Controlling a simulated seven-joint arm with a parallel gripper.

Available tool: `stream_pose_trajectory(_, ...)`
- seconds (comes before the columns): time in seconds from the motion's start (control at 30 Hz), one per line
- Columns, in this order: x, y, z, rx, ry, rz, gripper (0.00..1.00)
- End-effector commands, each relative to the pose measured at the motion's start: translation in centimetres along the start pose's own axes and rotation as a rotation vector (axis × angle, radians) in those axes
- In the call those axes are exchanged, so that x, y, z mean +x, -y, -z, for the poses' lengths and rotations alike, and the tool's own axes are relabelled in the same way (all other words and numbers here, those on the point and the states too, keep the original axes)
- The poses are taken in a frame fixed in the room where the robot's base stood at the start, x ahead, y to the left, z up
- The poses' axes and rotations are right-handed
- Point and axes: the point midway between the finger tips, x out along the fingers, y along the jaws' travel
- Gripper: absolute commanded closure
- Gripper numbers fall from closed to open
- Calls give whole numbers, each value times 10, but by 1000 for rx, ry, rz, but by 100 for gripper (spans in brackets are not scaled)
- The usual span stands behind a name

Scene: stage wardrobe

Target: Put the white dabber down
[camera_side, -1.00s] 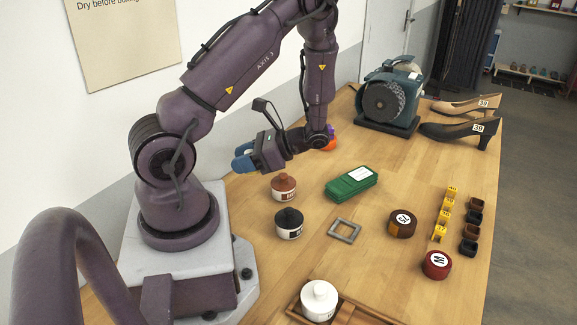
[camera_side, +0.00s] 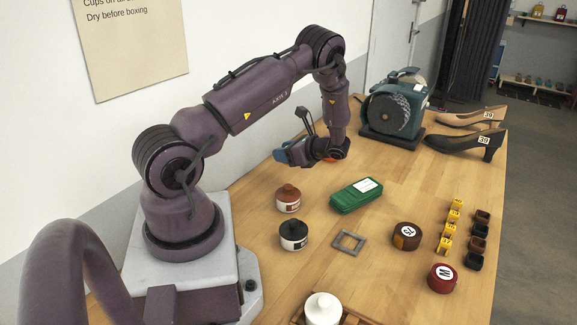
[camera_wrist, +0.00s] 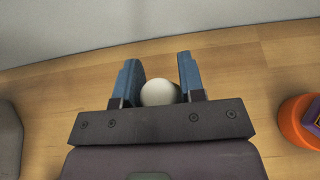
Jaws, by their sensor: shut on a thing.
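My gripper (camera_side: 282,156) is over the back left part of the table, near the wall. In the wrist view its two blue fingers (camera_wrist: 158,85) stand either side of a rounded white thing, which I take to be the white dabber (camera_wrist: 158,93). It is gripped between them; only its pale top shows. In the side view the fingers hide it, and I cannot tell whether it touches the table. A white-capped jar (camera_side: 323,309) stands at the bottom edge, in a wooden tray (camera_side: 350,319).
An orange and purple thing (camera_wrist: 298,122) is close on the gripper's right in the wrist view. A grinding machine (camera_side: 395,104) is behind.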

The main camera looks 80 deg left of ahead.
Motion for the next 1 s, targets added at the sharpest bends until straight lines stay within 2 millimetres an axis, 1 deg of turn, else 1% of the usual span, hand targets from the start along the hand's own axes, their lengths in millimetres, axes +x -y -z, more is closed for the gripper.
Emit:
stream_pose_trajectory(0.03,5,7,8,0,0,-1,86)
stream_pose_trajectory(0.07,7,9,11,1,0,-1,86)
stream_pose_trajectory(0.2,12,18,19,-1,1,0,86)
stream_pose_trajectory(0.33,16,24,26,-1,0,0,86)
stream_pose_trajectory(0.43,23,24,41,2,1,-2,86)
stream_pose_trajectory(0.53,27,24,51,1,0,-1,86)
stream_pose_trajectory(0.97,29,24,57,-1,1,0,86)
stream_pose_trajectory(1.0,29,24,56,-1,0,0,54)
